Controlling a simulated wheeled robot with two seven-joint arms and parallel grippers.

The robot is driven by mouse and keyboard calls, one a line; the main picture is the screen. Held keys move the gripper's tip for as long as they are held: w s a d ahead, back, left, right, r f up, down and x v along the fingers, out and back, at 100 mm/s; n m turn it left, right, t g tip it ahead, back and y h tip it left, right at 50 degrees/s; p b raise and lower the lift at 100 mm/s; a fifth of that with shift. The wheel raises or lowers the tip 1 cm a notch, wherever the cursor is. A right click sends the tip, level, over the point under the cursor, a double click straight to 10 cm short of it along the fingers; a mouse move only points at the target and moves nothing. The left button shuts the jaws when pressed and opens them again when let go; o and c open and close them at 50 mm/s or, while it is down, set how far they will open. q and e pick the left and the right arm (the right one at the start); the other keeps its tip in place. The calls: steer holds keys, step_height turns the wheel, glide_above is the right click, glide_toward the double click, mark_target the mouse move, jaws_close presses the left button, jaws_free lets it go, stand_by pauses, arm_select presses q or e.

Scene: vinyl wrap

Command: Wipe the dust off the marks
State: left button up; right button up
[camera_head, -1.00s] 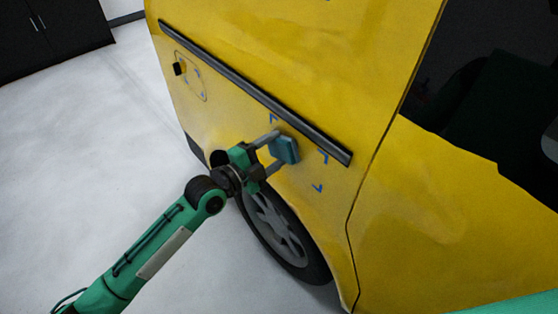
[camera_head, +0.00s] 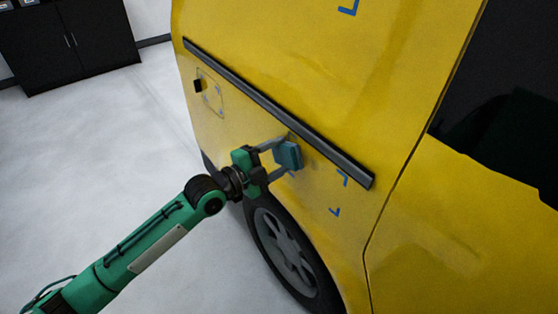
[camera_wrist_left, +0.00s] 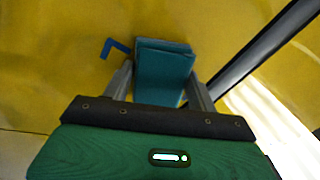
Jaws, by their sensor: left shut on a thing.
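My left gripper (camera_head: 280,158) is shut on a blue-teal block-like wiper (camera_head: 289,155), held at the yellow van panel (camera_head: 250,125) just below the dark trim strip. I cannot tell whether the wiper touches the paint. Blue corner marks show on the panel: one right of the wiper (camera_head: 343,178), one lower (camera_head: 335,211), and one high above the strip (camera_head: 349,8). In the left wrist view, the wiper (camera_wrist_left: 162,75) sits between the fingers with a blue mark (camera_wrist_left: 115,47) beside it at the left. Dust is hard to make out. My right gripper is out of view.
The dark trim strip (camera_head: 280,112) runs diagonally just above the gripper. A wheel (camera_head: 285,248) is below it. A black cabinet (camera_head: 70,42) stands at the back left. The pale floor (camera_head: 90,150) left of the van is clear.

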mark_target(291, 163)
arm_select(q)
steer(key=shift+s+r, duration=0.1)
steer(key=shift+r, duration=0.45)
steer(key=shift+s+d+p, duration=0.65)
steer(key=shift+s+p, duration=0.1)
steer(key=shift+p, duration=0.35)
steer(key=shift+s+d+f+p, duration=0.1)
steer(key=shift+s+d+p, duration=0.5)
steer(key=shift+s, duration=0.25)
steer(key=shift+s+d+p, duration=0.5)
steer(key=shift+s+p, duration=0.1)
steer(key=shift+s, duration=0.05)
steer(key=shift+s+d+p, duration=0.65)
steer(key=shift+s+d, duration=0.05)
steer(key=shift+s, duration=0.3)
steer(key=shift+s+d+p, duration=0.55)
steer(key=shift+s+p, duration=0.05)
steer(key=shift+s, duration=0.1)
steer(key=shift+s+d+p, duration=0.4)
steer(key=shift+s+d, duration=0.25)
steer(key=shift+s, duration=0.2)
steer(key=shift+a, duration=0.1)
